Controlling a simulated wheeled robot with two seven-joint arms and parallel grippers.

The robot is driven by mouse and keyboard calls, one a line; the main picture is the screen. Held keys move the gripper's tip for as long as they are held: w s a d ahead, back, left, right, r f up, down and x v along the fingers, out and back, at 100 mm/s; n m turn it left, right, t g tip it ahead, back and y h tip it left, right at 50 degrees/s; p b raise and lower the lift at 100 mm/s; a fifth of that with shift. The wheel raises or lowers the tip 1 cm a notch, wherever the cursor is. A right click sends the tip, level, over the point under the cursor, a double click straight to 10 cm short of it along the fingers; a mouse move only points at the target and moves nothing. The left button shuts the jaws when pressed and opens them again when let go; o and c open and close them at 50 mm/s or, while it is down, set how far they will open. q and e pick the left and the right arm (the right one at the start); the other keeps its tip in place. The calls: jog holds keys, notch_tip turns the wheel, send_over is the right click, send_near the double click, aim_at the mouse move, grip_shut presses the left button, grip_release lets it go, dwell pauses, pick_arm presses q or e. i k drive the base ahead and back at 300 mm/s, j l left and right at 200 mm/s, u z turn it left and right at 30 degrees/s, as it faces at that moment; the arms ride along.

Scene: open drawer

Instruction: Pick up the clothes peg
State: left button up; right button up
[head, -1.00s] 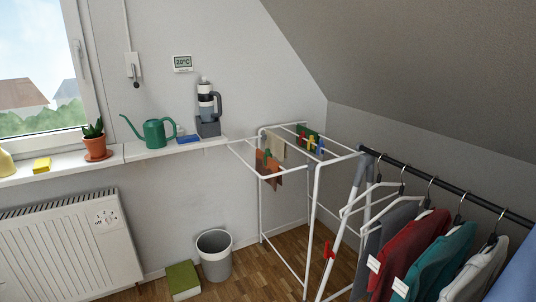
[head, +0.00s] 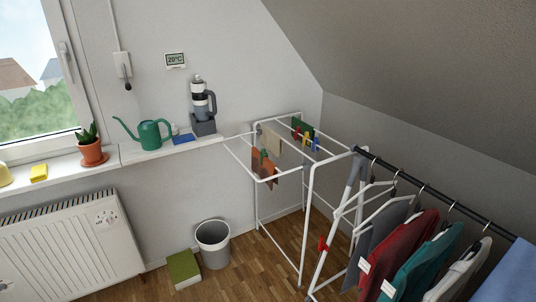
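A white folding drying rack (head: 309,190) stands in the corner. A red clothes peg (head: 322,243) is clipped on its front leg, low down. Smaller pegs sit higher on the rack: a yellow peg (head: 307,137) and a blue peg (head: 316,144) by a green cloth (head: 297,125), and a green peg (head: 263,155) on a brown cloth (head: 260,165). Neither of my grippers is in view.
Hanging clothes (head: 400,250) on a dark rail (head: 430,193) crowd the right side, close to the red peg. A grey bin (head: 213,257) and a green-topped box (head: 184,268) stand on the floor. A sill (head: 135,155) and radiator (head: 70,245) line the left wall.

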aim_at(264, 153)
jog(key=i+j+z, duration=0.25)
jog(key=i, duration=0.45)
jog(key=i+j+z, duration=0.2)
jog(key=i+j, duration=0.3)
jog(key=i, duration=0.15)
jog(key=i+j+z, duration=0.25)
jog(key=i+j, duration=0.3)
jog(key=i, duration=0.1)
